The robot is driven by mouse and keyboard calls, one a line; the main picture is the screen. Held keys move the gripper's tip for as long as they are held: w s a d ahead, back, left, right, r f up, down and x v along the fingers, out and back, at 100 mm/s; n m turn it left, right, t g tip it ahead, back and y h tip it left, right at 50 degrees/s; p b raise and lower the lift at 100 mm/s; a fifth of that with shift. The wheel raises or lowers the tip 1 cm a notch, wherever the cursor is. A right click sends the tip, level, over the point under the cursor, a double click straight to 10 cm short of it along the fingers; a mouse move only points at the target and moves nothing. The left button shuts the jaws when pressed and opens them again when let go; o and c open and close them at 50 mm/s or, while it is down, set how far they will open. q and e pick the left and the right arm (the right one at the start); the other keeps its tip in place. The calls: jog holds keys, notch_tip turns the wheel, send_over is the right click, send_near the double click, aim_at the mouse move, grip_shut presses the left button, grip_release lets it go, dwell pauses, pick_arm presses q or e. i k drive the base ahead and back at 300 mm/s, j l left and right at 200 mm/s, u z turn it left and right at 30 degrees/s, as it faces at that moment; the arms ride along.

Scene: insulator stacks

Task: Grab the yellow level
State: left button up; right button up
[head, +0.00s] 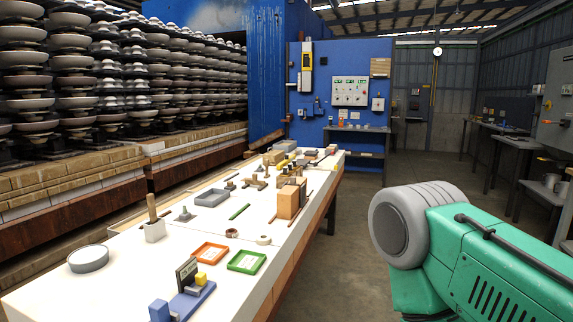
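A long, thin yellow piece (283,163) lies near the far end of the white table (125,262), among several small items. It looks like the yellow level, but it is too small to be sure. Neither of my grippers is in view. A green and grey part of my own body fills the lower right of the head view.
The table holds a grey round dish (88,259), an orange tray (210,253), a green tray (247,261), a wooden block (289,201) and a grey bin (212,197). Insulator stacks (75,80) stand left. The floor (345,235) right of the table is clear.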

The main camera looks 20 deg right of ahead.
aim_at(279, 167)
jog(key=i+l+z, duration=0.1)
jog(key=z, duration=0.35)
jog(key=i+l+z, duration=0.1)
jog(key=z, duration=0.35)
jog(key=i+z, duration=0.15)
jog(key=z, duration=0.3)
jog(key=i, duration=3.95)
jog(key=i+u, duration=0.25)
jog(key=i, duration=0.2)
jog(key=i+l+u, duration=0.25)
jog(key=i, duration=0.2)
jog(key=i+l+u, duration=0.25)
jog(key=i, duration=0.2)
